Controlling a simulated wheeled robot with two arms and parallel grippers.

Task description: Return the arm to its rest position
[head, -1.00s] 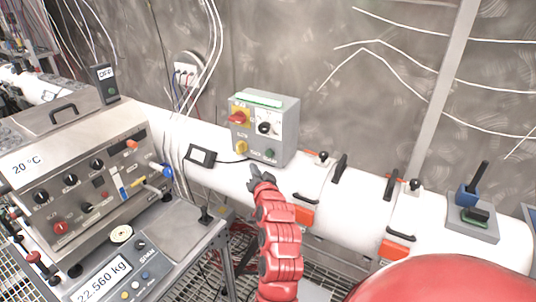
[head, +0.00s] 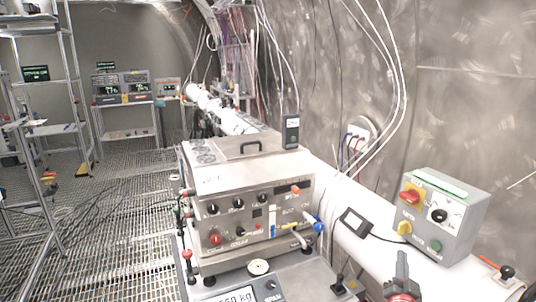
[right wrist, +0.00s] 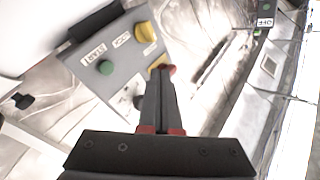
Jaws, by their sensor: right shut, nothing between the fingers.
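My right gripper (head: 402,264) shows at the bottom right of the head view, its dark fingers pointing up and its red wrist cut off by the lower edge. It is shut and empty. In the right wrist view the closed fingers (right wrist: 158,80) point at the grey control box (right wrist: 128,40), overlapping it in the picture; I cannot tell whether they touch. In the head view the grey control box (head: 455,222) with red, yellow and green knobs stands on the white pipe, behind and right of the gripper. My left gripper is not in view.
The white pipe (head: 335,185) runs along the curved metal wall. A steel instrument unit (head: 250,205) stands at centre, with a scale display (head: 235,296) in front. A small black-framed device (head: 354,222) lies on the pipe. Grated floor (head: 110,215) is open at left.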

